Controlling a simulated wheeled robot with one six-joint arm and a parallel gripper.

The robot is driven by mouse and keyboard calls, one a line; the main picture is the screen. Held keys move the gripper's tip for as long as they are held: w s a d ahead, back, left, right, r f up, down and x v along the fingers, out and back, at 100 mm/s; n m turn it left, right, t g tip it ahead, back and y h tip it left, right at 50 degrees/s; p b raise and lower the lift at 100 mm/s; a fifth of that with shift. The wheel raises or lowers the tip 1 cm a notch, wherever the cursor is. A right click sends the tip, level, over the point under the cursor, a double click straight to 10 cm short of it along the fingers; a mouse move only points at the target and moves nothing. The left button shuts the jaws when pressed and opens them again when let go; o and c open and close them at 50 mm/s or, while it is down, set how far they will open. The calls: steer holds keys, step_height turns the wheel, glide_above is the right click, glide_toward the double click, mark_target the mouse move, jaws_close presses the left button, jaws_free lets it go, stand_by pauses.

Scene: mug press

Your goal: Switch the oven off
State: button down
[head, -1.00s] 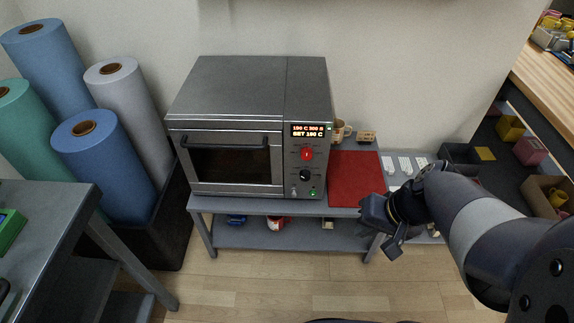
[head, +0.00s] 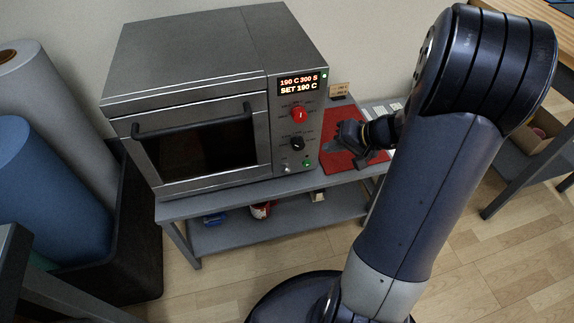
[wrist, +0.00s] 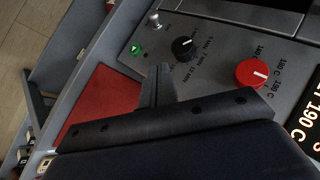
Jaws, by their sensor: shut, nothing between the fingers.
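The grey oven (head: 200,145) stands on a table, door closed, with its control panel on the right. Its lit display (head: 298,84) reads 190 C 300 S, SET 190 C. Below it are a red knob (head: 299,114), a black knob (head: 297,143), a small silver toggle switch (head: 286,168) and a lit green lamp (head: 307,163). In the wrist view, the toggle (wrist: 154,20), green lamp (wrist: 136,49), black knob (wrist: 183,48) and red knob (wrist: 251,74) lie beyond my fingers. My gripper (head: 343,136) is shut and empty, over the red mat, right of the panel and apart from it.
The red mat (head: 336,161) lies on the table right of the oven. A small tan sign (head: 339,90) stands behind it. Items sit on the lower shelf (head: 270,233). Blue and grey rolls (head: 38,200) stand in a black bin at the left. A wooden-topped bench is at the right.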

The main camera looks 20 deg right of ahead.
stand_by(0.3)
steer(key=b, duration=0.4)
glide_toward(286, 169)
steer(key=w+a+f, duration=0.2)
steer(key=w+f, duration=0.2)
steer(key=shift+w+f, duration=0.25)
steer(key=shift+f, duration=0.15)
steer(key=shift+d+f, duration=0.1)
steer(key=shift+d, duration=0.15)
